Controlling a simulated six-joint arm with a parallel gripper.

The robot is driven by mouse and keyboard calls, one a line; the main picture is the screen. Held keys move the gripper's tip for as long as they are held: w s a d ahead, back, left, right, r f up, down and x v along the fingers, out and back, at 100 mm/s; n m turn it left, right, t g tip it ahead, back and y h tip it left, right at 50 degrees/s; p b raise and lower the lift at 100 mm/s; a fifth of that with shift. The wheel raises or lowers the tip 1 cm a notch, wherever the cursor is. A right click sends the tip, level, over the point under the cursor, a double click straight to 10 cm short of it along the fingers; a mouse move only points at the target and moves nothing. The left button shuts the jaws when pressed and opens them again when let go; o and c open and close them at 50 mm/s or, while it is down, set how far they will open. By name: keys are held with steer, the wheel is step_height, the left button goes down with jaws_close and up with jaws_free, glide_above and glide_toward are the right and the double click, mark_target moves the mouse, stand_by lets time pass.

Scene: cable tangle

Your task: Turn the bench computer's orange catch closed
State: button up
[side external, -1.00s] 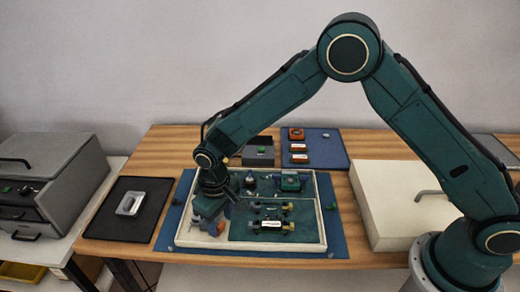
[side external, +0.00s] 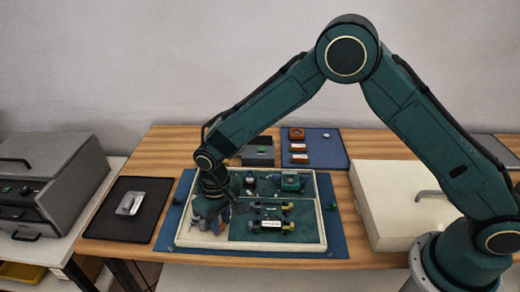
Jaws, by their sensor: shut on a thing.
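The bench computer (side external: 300,246) is a shallow pale-rimmed case with a dark green board and several parts in it, lying on a blue mat. My gripper (side external: 209,229) points down over the left front part of the case, inside its rim. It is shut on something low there. The orange catch is hidden now behind the gripper; a bit of orange shows at this spot in the earlier frame. The fingertips and the exact grip are too small and dark to make out.
A blue mat (side external: 330,150) with orange-brown parts and a dark box (side external: 258,158) lie behind the case. A black mat (side external: 100,225) with a silver part (side external: 130,203) is at left. A large cream box (side external: 400,185) stands at right. A grey machine (side external: 50,180) is far left.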

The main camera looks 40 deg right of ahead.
mark_target(221, 225)
steer(key=m, duration=0.6)
steer(key=shift+m, duration=0.4)
stand_by(0.4)
steer(key=o, duration=1)
step_height(221, 225, up, 14)
steer(key=shift+f, duration=0.1)
stand_by(0.3)
